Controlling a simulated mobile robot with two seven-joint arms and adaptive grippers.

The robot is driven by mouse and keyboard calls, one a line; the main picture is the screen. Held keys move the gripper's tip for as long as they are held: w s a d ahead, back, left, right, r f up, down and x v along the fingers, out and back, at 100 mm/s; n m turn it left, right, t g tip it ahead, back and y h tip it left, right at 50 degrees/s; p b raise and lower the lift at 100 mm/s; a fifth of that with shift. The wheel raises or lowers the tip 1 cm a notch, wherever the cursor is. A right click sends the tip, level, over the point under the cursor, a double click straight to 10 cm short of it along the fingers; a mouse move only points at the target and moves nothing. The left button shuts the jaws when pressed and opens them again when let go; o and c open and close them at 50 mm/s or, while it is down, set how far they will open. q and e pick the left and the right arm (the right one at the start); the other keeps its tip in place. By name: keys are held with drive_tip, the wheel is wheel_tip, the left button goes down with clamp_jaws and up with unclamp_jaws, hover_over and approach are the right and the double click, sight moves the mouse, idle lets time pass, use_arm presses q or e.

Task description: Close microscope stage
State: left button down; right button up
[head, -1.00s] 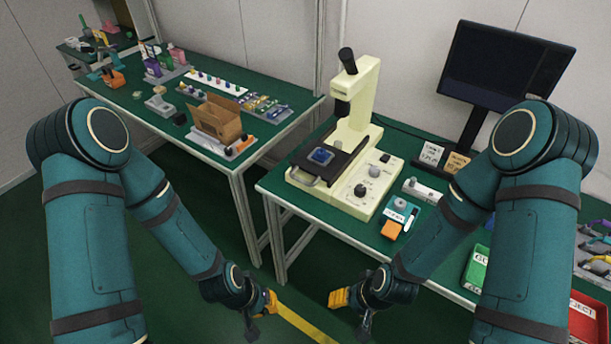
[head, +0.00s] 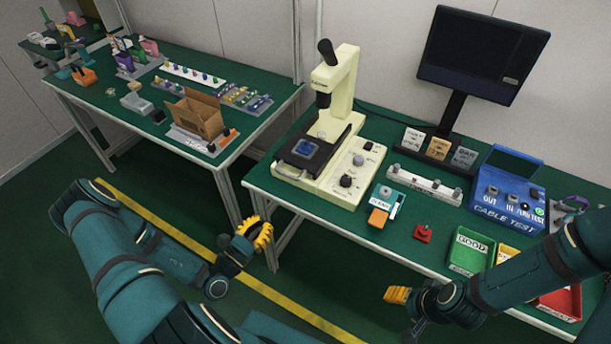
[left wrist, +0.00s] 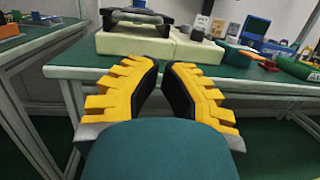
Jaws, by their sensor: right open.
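The cream microscope (head: 340,88) stands on the green bench on the right. Its dark stage (head: 318,156) sticks out at the front left, with a blue piece (head: 305,147) on it. The grey stage handle (head: 287,173) faces the front; it also shows in the left wrist view (left wrist: 136,17). My left gripper (head: 256,234) is in front of the bench, below and left of the handle, touching nothing. In the left wrist view its yellow fingers (left wrist: 163,66) are empty, a narrow gap between the tips. My right gripper (head: 396,295) is open and empty before the bench's front edge.
A cable test box (head: 505,195), a green bin (head: 470,250), an orange-and-teal item (head: 383,208) and a red piece (head: 422,233) stand right of the microscope. A monitor (head: 468,52) is behind. Another bench with a cardboard box (head: 198,116) is at left.

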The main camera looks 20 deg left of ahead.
use_arm(q)
drive_tip(key=a+n+y, duration=0.2)
drive_tip(key=a+y, duration=0.1)
drive_tip(key=b, duration=0.1)
approach(301, 156)
drive_tip(key=shift+w+a+f, duration=0.2)
drive_tip(key=shift+a+f, duration=0.3)
drive_tip(key=shift+a, duration=0.35)
drive_tip(key=shift+m, duration=0.3)
drive_tip(key=shift+w+d, duration=0.2)
drive_tip(key=shift+w, duration=1.7)
drive_tip(key=shift+p, duration=0.3)
